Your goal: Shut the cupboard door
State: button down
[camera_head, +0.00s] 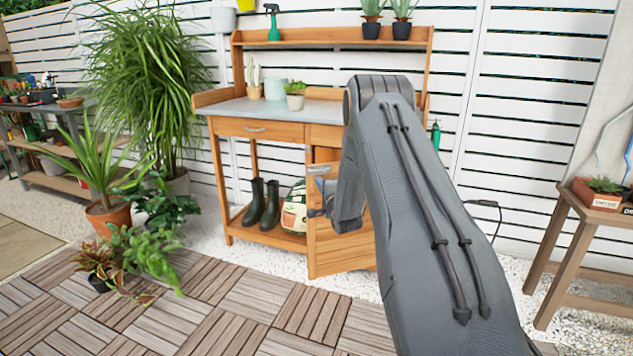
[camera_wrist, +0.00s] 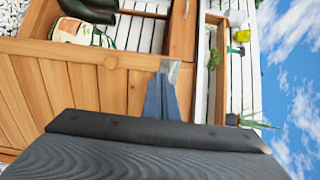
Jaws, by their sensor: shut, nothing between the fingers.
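The cupboard door (camera_head: 340,257) is a wooden plank panel under the right side of the potting bench (camera_head: 262,131). It stands open, swung out from the bench front. My arm hides much of it in the head view. My gripper (camera_head: 318,190) is shut and empty, by the upper part of the door. In the wrist view its fingertips (camera_wrist: 170,68) overlap the door's edge region; I cannot tell whether they touch it.
Dark boots (camera_head: 262,204) and a bag (camera_head: 294,208) stand on the bench's lower shelf, left of the door. Potted plants (camera_head: 110,215) crowd the left. A wooden side table (camera_head: 570,222) stands at the right. The deck tiles (camera_head: 250,318) in front are clear.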

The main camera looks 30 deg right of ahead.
aim_at(313, 175)
jog(key=shift+w+d+b, duration=0.15)
jog(key=shift+w+d, duration=0.05)
jog(key=shift+w, duration=0.85)
jog(key=shift+w+d+b, duration=0.15)
jog(key=shift+w, duration=0.9)
jog(key=shift+w, duration=0.1)
